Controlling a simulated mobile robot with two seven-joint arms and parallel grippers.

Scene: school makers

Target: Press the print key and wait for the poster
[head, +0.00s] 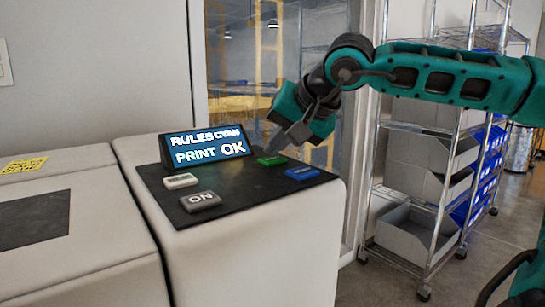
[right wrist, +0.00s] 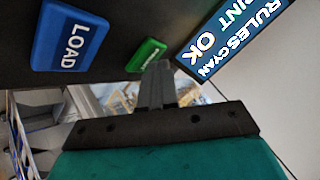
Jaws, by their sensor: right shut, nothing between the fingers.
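The green key (head: 271,161) is on the black panel at the back of the printer's top, beside the screen. In the right wrist view the green key (right wrist: 147,54) has a small label too unclear to read. My right gripper (head: 273,147) is shut and empty, its fingertips pointing down close to the green key. In the right wrist view the shut fingers (right wrist: 157,68) overlap the key's near edge; I cannot tell whether they touch it. The screen (head: 205,147) reads "RULES CYAN" and "PRINT OK". No poster shows. My left gripper is out of view.
On the same panel (head: 240,195) are a blue key (head: 302,173) marked LOAD in the right wrist view (right wrist: 68,38), a grey ON key (head: 200,201) and a white key (head: 181,180). A wheeled wire rack (head: 443,190) with bins stands at right.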

